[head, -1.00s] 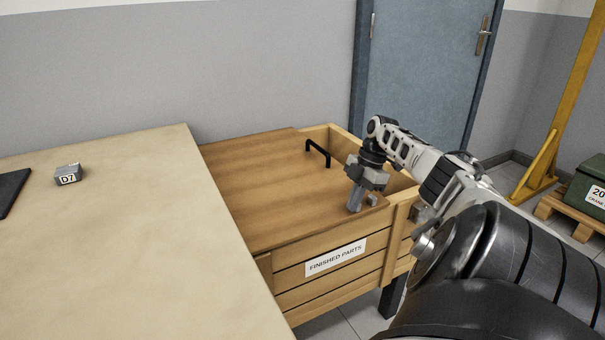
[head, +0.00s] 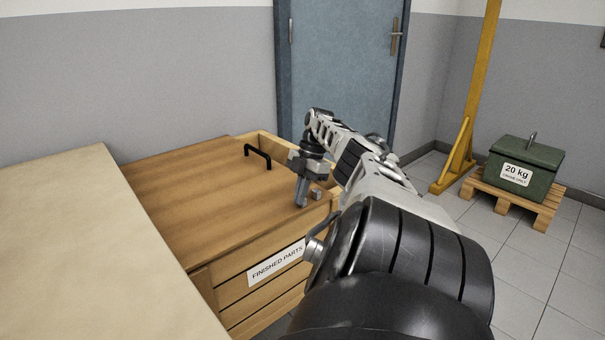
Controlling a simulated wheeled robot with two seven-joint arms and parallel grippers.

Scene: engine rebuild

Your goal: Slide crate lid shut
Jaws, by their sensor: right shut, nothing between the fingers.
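The wooden crate (head: 262,290) labelled "FINISHED PARTS" stands beside the table. Its brown lid (head: 190,190) covers most of the top, and an open gap shows at the right end, partly hidden by my right arm. A black handle (head: 258,153) sits on the lid near its right edge. My right gripper (head: 305,203) is shut and empty, pointing down at the lid's front right corner, to the right of and nearer than the handle. Whether it touches the lid I cannot tell. My left gripper is not in view.
A pale table (head: 80,250) borders the crate on the left. A blue door (head: 340,70) is behind. At the right, a green 20 kg box (head: 528,160) sits on a pallet (head: 515,203) beside a yellow post (head: 472,110). Tiled floor is clear at the right.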

